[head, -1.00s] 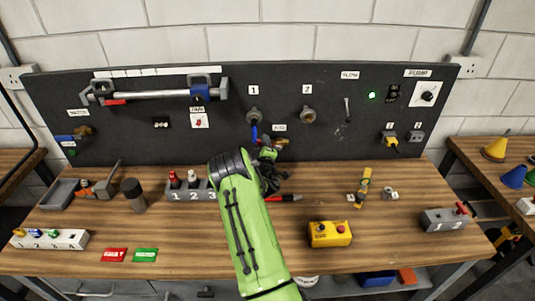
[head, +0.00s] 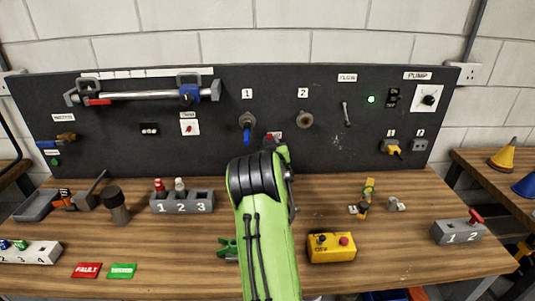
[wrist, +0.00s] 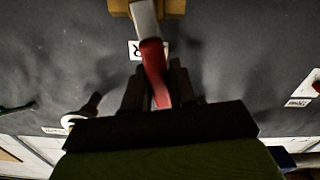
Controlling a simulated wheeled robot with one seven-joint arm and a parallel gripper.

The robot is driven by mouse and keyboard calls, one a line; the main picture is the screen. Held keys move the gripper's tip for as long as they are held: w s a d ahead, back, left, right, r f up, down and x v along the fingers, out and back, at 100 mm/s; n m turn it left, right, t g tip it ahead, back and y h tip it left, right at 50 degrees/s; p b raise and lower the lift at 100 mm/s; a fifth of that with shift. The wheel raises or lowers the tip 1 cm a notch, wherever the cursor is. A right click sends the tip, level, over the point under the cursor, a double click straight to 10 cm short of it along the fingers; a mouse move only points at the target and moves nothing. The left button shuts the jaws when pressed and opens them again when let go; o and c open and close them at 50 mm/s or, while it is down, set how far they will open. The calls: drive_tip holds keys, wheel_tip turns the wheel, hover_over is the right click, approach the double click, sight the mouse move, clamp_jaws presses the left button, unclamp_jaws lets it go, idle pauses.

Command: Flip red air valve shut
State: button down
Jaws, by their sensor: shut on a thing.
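The red air valve handle (wrist: 154,70) shows in the wrist view, on a grey metal stem that leads to a brass-coloured body (wrist: 121,6) at the top edge. My gripper (wrist: 160,92) is shut on the red handle, with one dark finger on each side of it. In the head view my green arm reaches to the black panel (head: 350,160) below the outlets marked 1 and 2. It hides most of the valve and the fingers there.
A blue lever (head: 247,138) hangs under outlet 1, close to the left of my arm. On the bench, a numbered grey block (head: 182,204) stands left of my arm and a yellow button box (head: 331,247) stands right of it. A green object (head: 228,248) lies partly behind my arm.

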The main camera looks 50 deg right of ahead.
drive_tip(key=shift+s+d+m+b, duration=0.25)
drive_tip(key=shift+s+m+b, duration=0.05)
drive_tip(key=shift+m+b, duration=0.4)
drive_tip(key=shift+s+d+m+b, duration=0.3)
drive_tip(key=shift+m+b, duration=0.3)
drive_tip(key=shift+b, duration=0.2)
drive_tip(key=c, duration=1)
unclamp_jaws()
drive_tip(key=b+v, duration=0.2)
drive_tip(key=v, duration=1.4)
drive_tip(key=shift+d, duration=0.1)
